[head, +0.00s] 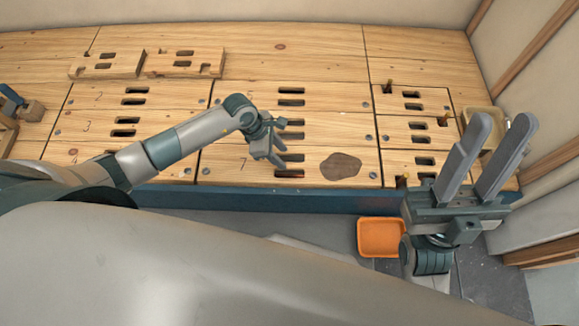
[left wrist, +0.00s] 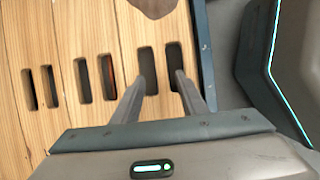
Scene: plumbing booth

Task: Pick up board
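Several pale wooden boards with paired dark slots cover the bench; which one is meant cannot be told. My left gripper (head: 277,150) is over the front middle board (head: 224,169), marked 7. In the left wrist view, my left gripper (left wrist: 159,80) has its two fingers apart with nothing between them. Its fingertips are at the slot pair nearest the front edge (left wrist: 173,65); whether they enter the slots cannot be told. My right gripper (head: 503,120) is open and empty, raised in front of the bench's right end. Two notched boards (head: 106,67) (head: 184,62) lie at the back left.
A dark brown flat patch (head: 341,166) is on the front middle board, right of my left gripper. An orange bin (head: 381,238) is on the floor below the bench's blue front edge (head: 300,200). Pegs stand at the right-hand boards. A wall closes the right side.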

